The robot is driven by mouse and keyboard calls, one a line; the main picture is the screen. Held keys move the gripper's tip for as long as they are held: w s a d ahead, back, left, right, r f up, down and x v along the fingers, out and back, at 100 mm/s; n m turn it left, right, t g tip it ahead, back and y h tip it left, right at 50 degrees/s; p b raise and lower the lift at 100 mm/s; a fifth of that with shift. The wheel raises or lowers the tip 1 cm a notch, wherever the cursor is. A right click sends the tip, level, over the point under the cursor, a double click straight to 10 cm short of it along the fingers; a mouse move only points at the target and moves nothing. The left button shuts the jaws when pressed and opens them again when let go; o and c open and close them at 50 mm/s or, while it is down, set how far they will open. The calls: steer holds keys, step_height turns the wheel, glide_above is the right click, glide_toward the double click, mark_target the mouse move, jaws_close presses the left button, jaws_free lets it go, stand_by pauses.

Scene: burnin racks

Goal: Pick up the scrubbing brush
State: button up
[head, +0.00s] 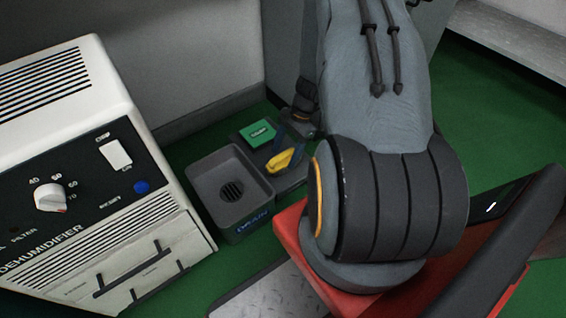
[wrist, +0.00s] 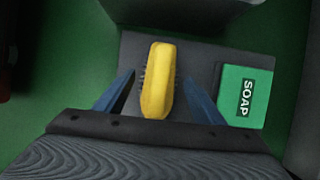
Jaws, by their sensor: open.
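The scrubbing brush has a yellow back and dark bristles. It lies on a grey tray (wrist: 200,55) in the wrist view, where the brush (wrist: 158,82) is upright in the picture, between the two blue fingers of my gripper (wrist: 159,77). The fingers are open, one on each side, with gaps to the brush. In the head view the brush (head: 285,160) shows beyond the grey basin, with my gripper (head: 284,146) over it, partly hidden by my arm. Whether the fingertips are down at brush height is hard to tell.
A green soap box (wrist: 245,96) lies right of the brush; in the head view the soap (head: 258,133) is behind it. A grey drain basin (head: 205,175) stands beside the tray. A white dehumidifier (head: 105,165) is at the left, and a wall (head: 200,60) is close behind.

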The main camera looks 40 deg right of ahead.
mark_target(284, 154)
steer(key=shift+a+f, duration=0.2)
steer(key=shift+f, duration=0.45)
steer(key=shift+r, duration=0.1)
steer(key=c, duration=1.2)
step_height(284, 154, up, 10)
steer(key=p, duration=0.5)
